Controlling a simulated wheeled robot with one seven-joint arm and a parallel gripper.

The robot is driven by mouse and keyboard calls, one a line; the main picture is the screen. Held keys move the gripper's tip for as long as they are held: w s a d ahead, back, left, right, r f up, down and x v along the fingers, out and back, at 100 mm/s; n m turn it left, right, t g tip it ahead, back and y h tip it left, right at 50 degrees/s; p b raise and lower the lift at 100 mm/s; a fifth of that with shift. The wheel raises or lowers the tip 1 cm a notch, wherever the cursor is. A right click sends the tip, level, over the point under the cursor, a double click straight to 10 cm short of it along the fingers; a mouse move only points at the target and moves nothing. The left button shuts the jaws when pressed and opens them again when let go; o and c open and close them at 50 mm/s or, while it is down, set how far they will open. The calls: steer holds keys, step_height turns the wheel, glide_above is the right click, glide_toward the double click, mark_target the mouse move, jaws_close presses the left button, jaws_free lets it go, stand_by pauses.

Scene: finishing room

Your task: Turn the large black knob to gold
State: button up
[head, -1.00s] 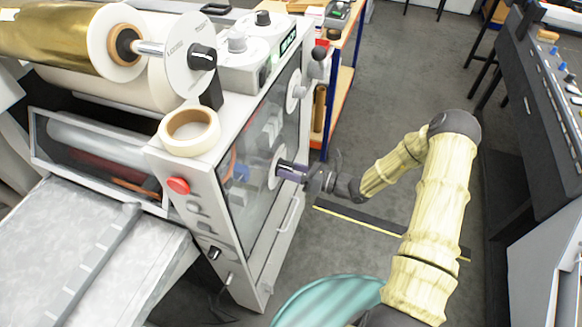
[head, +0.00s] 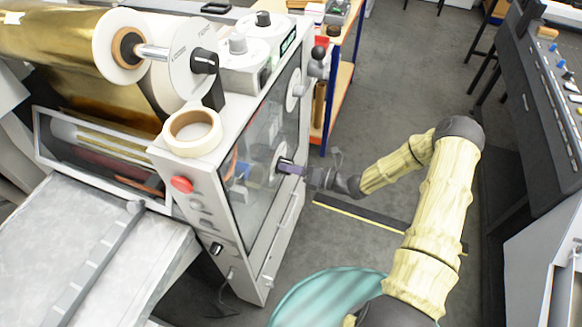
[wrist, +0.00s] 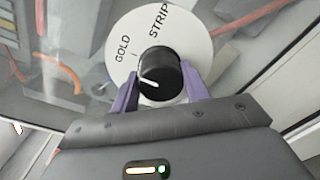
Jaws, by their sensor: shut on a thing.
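The large black knob (wrist: 160,75) sits on a round white dial (wrist: 195,40) marked GOLD and STRIP in the wrist view. Its white pointer line aims left and slightly up in that view, below the GOLD mark. My gripper (wrist: 160,90) is shut on the knob, with a purple finger on each side. In the head view my gripper (head: 292,168) reaches the dial (head: 274,176) on the clear side panel of the machine from the right. The fingers largely hide the knob there.
The foil machine carries a gold roll (head: 50,40), a tape roll (head: 192,132) and a red button (head: 182,184). Another white dial (head: 293,90) is farther back on the same panel.

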steer(key=shift+w+r, duration=0.1)
steer(key=o, duration=1)
steer(key=shift+d, duration=0.15)
steer(key=b+v, duration=0.4)
steer(key=v, duration=1.3)
steer(key=shift+d, duration=0.1)
